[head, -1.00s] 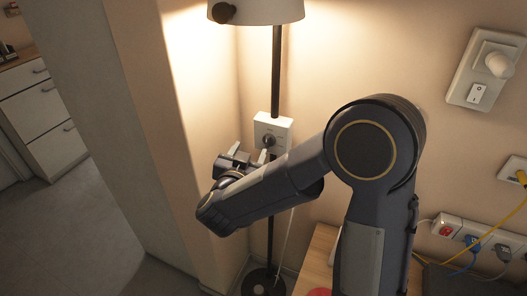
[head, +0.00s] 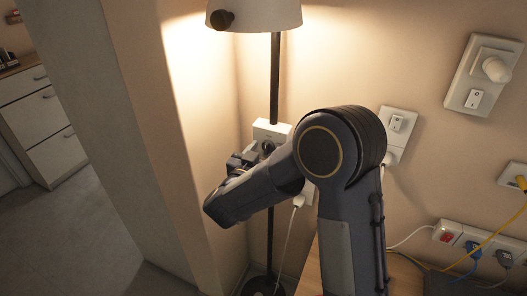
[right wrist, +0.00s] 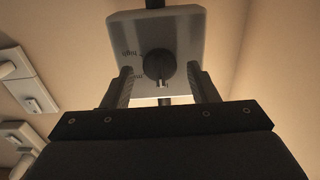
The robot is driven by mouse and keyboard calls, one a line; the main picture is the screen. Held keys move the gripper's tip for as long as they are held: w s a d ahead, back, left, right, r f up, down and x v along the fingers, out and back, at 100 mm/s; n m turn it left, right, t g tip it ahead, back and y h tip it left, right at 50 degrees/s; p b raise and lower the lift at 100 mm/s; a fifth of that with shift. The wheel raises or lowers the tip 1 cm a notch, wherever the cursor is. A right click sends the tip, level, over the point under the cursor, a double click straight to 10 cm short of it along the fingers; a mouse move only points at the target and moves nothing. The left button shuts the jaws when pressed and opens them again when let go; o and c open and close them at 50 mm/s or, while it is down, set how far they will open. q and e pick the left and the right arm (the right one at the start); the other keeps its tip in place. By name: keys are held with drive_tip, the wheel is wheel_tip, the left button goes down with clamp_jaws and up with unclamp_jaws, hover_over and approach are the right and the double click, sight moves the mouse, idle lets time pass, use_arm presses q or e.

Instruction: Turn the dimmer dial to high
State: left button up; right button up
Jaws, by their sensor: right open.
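The dimmer box (head: 272,128) is a pale box fixed on the dark pole of a lit lamp. Its dark round dial (right wrist: 160,65) shows in the right wrist view, with the printed word "high" at its left and other lettering partly hidden. My right gripper (right wrist: 161,74) is open, with one finger on each side of the dial and visible gaps between. In the head view my right gripper (head: 255,152) is at the box's lower front, and my arm hides part of it. My left gripper is not in view.
The lamp shade (head: 255,14) hangs above the box. A wall corner (head: 190,150) stands close at the left. Switch plates (head: 484,74) and a power strip (head: 470,240) with cables are on the right wall. A wooden surface (head: 309,275) lies below my arm.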

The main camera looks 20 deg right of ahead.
drive_tip(key=shift+c, duration=0.2)
drive_tip(key=c, duration=0.9)
drive_tip(key=shift+f+m+b, duration=0.2)
drive_tip(key=shift+m+b, duration=0.5)
drive_tip(key=shift+b, duration=0.1)
drive_tip(key=m+b, duration=0.6)
drive_tip(key=b, duration=0.1)
drive_tip(key=m+b, duration=0.3)
drive_tip(key=shift+s+d+f+m, duration=0.1)
drive_tip(key=shift+s+f+m, duration=0.05)
drive_tip(key=shift+f+m, duration=0.15)
drive_tip(key=m+b, duration=0.9)
drive_tip(key=b, duration=0.2)
drive_tip(key=shift+f+m, duration=0.1)
drive_tip(key=shift+m, duration=0.3)
drive_tip(key=shift+r+m+b, duration=0.2)
drive_tip(key=shift+m+b, duration=1.5)
drive_tip(key=o, duration=0.9)
